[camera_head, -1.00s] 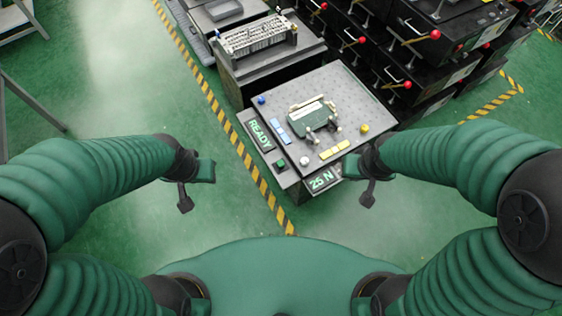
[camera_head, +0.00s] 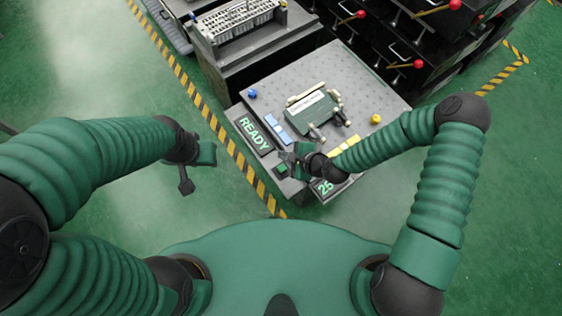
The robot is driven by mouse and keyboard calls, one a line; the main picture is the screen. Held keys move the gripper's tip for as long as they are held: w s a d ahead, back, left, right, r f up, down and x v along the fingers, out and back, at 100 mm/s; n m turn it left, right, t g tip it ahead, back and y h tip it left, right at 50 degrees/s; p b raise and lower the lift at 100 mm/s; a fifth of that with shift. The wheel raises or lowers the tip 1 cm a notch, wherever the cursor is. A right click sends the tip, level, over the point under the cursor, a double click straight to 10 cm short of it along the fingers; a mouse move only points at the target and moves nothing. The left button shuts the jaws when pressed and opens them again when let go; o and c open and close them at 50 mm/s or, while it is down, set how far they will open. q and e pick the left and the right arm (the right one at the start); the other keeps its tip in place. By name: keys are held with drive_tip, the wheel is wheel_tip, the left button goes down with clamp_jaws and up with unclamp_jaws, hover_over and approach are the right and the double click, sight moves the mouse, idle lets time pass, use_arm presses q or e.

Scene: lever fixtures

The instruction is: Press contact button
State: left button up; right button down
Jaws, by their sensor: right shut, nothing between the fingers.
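A grey fixture table (camera_head: 342,64) stands in the middle of the head view. A small green button (camera_head: 281,168) sits on a dark plate at its front left edge, below the READY sign (camera_head: 254,134). I take it for the contact button. My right gripper (camera_head: 290,160) is shut and empty, over the front of the fixture close to the green button. I cannot tell whether it touches the button. My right wrist hides part of the fixture's front. My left gripper (camera_head: 186,186) hangs over the floor left of the fixture; its finger opening is not clear.
A green block with clamps (camera_head: 312,108) is on the fixture's top. A blue knob (camera_head: 252,93), a yellow knob (camera_head: 376,118) and a force display (camera_head: 326,187) are around it. Black racks with red-knobbed levers (camera_head: 418,64) stand behind. Floor on the left is free.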

drive_tip(key=b, duration=0.7)
hover_over(284, 170)
wheel_tip(284, 170, down, 8)
drive_tip(key=shift+w+r, duration=0.1)
drive_tip(key=shift+r, duration=0.15)
drive_tip(key=shift+f+b, duration=0.45)
drive_tip(key=shift+f, duration=0.15)
idle(1.2)
drive_tip(key=shift+f, duration=0.35)
drive_tip(key=shift+f+b, duration=0.4)
drive_tip(key=shift+f, duration=0.1)
idle(0.5)
idle(0.3)
drive_tip(key=shift+r+p, duration=0.9)
drive_tip(key=shift+r, duration=0.05)
